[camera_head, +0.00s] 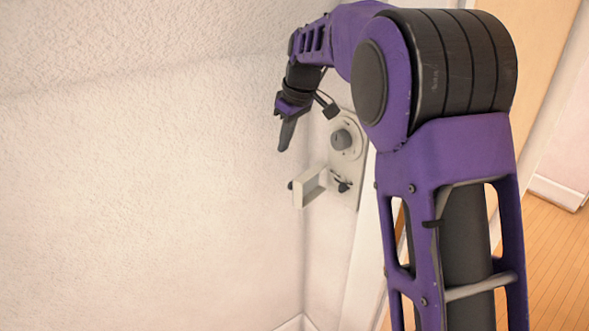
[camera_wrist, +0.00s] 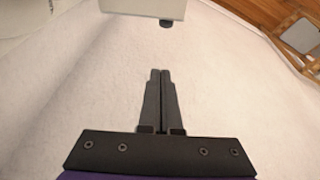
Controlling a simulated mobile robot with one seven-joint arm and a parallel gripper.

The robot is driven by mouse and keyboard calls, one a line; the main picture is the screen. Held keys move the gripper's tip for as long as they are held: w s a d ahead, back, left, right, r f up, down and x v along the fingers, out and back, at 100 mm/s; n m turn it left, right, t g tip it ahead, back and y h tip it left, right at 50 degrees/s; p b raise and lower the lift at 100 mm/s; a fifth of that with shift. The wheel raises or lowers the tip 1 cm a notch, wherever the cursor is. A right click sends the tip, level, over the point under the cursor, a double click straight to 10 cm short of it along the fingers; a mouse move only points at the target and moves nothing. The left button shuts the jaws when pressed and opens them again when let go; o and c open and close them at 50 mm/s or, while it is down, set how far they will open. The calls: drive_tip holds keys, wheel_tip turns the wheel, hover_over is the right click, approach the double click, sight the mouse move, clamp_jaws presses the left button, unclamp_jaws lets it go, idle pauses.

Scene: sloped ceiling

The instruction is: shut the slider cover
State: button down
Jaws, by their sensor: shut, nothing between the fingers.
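A pale wall panel (camera_head: 347,172) carries a round dark knob (camera_head: 341,139) and, below it, a box-like pale part (camera_head: 309,188) that sticks out and looks like the slider cover. Small dark pieces sit at that part's sides. How far the cover is slid cannot be told. My gripper (camera_head: 286,145) is up and to the left of the cover, apart from it. In the wrist view my gripper's fingers (camera_wrist: 160,74) are together and empty. A pale edge (camera_wrist: 150,7) with a dark stub (camera_wrist: 166,22) shows ahead of them, likely the cover.
A textured white wall (camera_head: 150,190) fills the left side, with clear room in front of it. My arm hides part of the right side. Wooden floor (camera_head: 555,245) shows at the right, and a framed brown object (camera_wrist: 301,36) shows in the wrist view.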

drive_tip(key=x, duration=0.3)
drive_tip(key=b+x, duration=0.1)
drive_tip(key=x, duration=0.6)
drive_tip(key=shift+s+a+f, duration=0.25)
drive_tip(key=shift+a, duration=0.1)
drive_tip(key=s+d+b, duration=0.1)
drive_tip(key=s+d, duration=0.1)
drive_tip(key=d, duration=0.1)
drive_tip(key=shift+s, duration=0.25)
drive_tip(key=shift+s+d, duration=0.1)
